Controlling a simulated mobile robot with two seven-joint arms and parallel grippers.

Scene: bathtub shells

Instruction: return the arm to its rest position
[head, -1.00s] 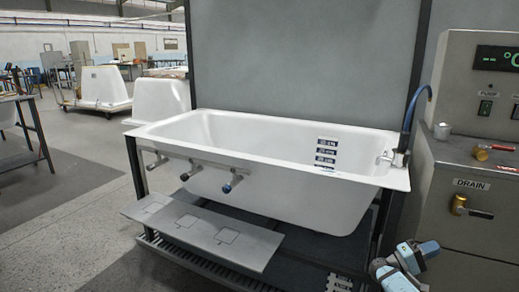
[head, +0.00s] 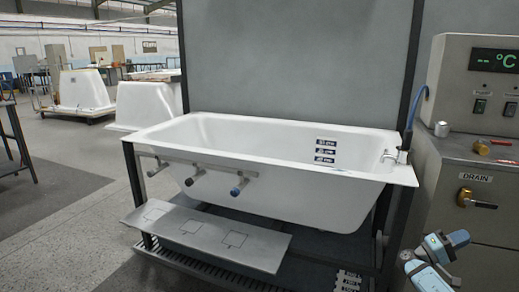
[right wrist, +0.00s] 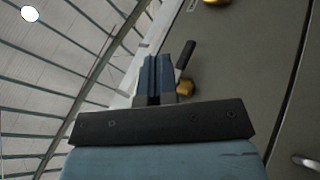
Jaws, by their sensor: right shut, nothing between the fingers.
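My right arm shows at the lower right of the head view, with its blue and grey end (head: 436,260) in front of the grey cabinet and right of the tub. In the right wrist view my right gripper (right wrist: 155,75) has its two blue fingers together, with nothing between them. Its tips stand clear in front of the grey cabinet front, close to a brass valve with a dark handle (right wrist: 184,86). My left gripper is in neither view.
The grey cabinet (head: 490,235) with a drain valve (head: 474,200) stands on the right. Open floor (head: 70,225) lies at the left.

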